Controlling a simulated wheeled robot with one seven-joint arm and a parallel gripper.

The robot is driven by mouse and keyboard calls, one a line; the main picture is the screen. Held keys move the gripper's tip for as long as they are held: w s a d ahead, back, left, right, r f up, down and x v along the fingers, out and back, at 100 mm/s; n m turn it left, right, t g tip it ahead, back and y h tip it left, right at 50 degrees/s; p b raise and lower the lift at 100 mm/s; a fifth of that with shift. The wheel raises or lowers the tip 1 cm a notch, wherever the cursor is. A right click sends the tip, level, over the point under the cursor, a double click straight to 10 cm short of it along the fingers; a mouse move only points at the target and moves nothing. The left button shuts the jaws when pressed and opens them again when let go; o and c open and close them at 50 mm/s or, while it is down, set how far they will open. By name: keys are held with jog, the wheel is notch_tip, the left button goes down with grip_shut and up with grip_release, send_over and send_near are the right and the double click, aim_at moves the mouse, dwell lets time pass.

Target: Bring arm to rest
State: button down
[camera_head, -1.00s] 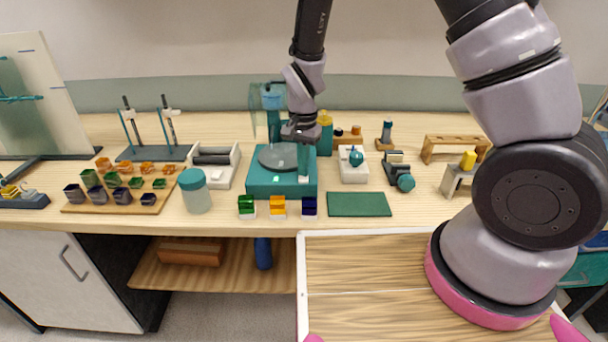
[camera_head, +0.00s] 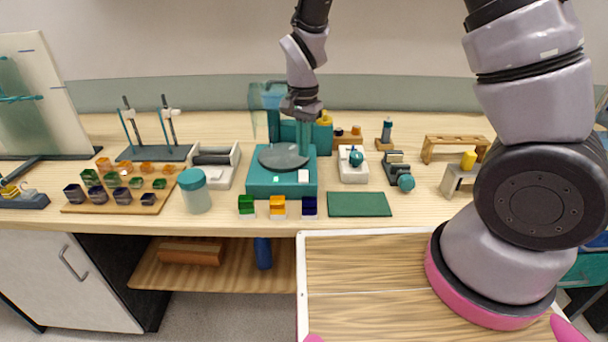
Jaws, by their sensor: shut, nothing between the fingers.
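My arm (camera_head: 302,52) reaches over the back of the bench from the top of the picture. Its end, my gripper (camera_head: 304,136), points down above the rear of a teal device (camera_head: 281,184) with a round grey plate (camera_head: 284,157). The gripper is shut and no object shows in it. Its fingertips are small and hard to separate from the teal parts behind them.
A lidded jar (camera_head: 195,191), coloured cubes (camera_head: 278,206) and a green mat (camera_head: 358,204) lie along the front. A wooden cube tray (camera_head: 120,205) is left; a wooden rack (camera_head: 455,147) is right. An amber bottle (camera_head: 325,118) stands close behind my gripper.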

jog(key=d+r+t+y, duration=0.1)
jog(key=d+r, duration=0.5)
jog(key=r, duration=0.4)
jog(key=d+r+t+y, duration=0.1)
jog(key=d+r+y, duration=0.1)
jog(key=d+r, duration=0.55)
jog(key=s+d+r+n+t+h, duration=0.1)
jog(key=s+d+r+n+t, duration=0.1)
jog(key=s+d+r+t, duration=0.3)
jog(key=d+f+v, duration=0.1)
jog(key=d+v, duration=0.1)
jog(key=v, duration=0.9)
jog(key=shift+s+d+r, duration=0.15)
jog(key=shift+s+d, duration=0.1)
jog(key=shift+s, duration=0.25)
